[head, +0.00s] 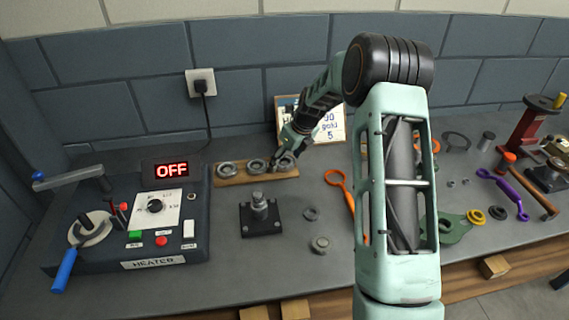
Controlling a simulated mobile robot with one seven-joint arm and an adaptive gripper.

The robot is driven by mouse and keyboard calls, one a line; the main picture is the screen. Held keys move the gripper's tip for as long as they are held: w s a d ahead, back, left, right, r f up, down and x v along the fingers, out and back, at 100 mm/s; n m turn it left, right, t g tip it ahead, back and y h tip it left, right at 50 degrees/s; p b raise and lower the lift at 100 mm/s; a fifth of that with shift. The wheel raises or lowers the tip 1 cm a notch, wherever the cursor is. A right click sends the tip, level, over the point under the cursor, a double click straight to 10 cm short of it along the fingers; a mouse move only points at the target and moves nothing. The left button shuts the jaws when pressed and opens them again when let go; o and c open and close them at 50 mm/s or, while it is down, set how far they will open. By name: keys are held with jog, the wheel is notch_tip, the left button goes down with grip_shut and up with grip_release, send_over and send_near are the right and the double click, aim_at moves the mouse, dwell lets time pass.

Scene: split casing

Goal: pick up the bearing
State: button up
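Three grey ring-shaped parts that look like bearings stand in a row on a wooden board (240,180) at the back of the bench: a left bearing (227,168), a middle bearing (256,166) and a right bearing (286,164). My gripper (281,161) is down at the right bearing and partly covers it. The fingers are small and dark here, so I cannot tell whether they are open or closed on it. Another small ring (311,214) lies on the bench in front.
A heater (120,225) with an OFF display stands at the left. A black block with a metal post (259,215) stands in front of the board. An orange wrench (341,188), a purple wrench (505,190) and a red press (527,130) are to the right.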

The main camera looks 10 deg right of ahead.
jog(key=shift+r, duration=0.1)
jog(key=c, duration=1.3)
